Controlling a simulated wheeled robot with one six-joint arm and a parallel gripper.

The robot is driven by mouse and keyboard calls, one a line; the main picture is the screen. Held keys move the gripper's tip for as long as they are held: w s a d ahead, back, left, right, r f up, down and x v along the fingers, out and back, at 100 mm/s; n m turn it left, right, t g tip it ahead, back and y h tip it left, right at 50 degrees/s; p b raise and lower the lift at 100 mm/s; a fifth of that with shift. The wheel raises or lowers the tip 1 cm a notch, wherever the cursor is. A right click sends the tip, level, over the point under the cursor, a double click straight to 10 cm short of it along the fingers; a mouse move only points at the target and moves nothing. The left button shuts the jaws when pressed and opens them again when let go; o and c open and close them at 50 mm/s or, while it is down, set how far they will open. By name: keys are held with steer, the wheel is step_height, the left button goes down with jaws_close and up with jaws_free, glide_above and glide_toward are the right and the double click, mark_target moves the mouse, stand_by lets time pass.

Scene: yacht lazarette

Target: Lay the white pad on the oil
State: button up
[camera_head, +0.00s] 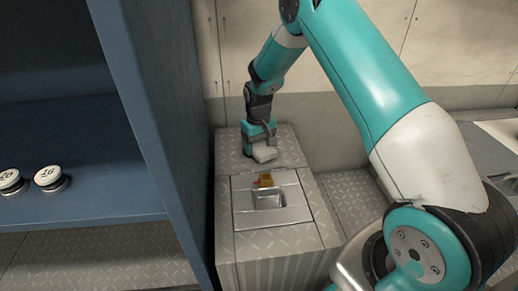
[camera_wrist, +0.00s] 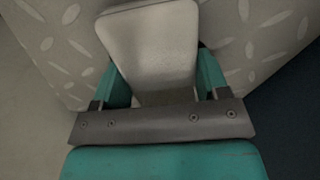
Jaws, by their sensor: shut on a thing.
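My gripper (camera_head: 261,140) is shut on the white pad (camera_head: 264,154), a pale block that sticks out past the fingers. In the wrist view the pad (camera_wrist: 150,42) lies between the two teal fingers, its far end towards the top edge. My gripper points down over the back part of a grey tread-plate locker (camera_head: 226,160). A small amber patch (camera_head: 265,180) shows on the locker top, just in front of the pad at the back edge of a recess. I cannot tell for sure whether it is the oil. The gap below the pad is hard to judge.
A square metal recess (camera_head: 268,199) is set in the locker's lid. A blue shelf unit (camera_head: 160,130) rises close on the left, with two white-topped round jars (camera_head: 50,178) on its shelf. A pale wall (camera_head: 340,125) stands behind.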

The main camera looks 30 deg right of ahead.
steer(key=shift+f, duration=0.15)
steer(key=o, duration=0.9)
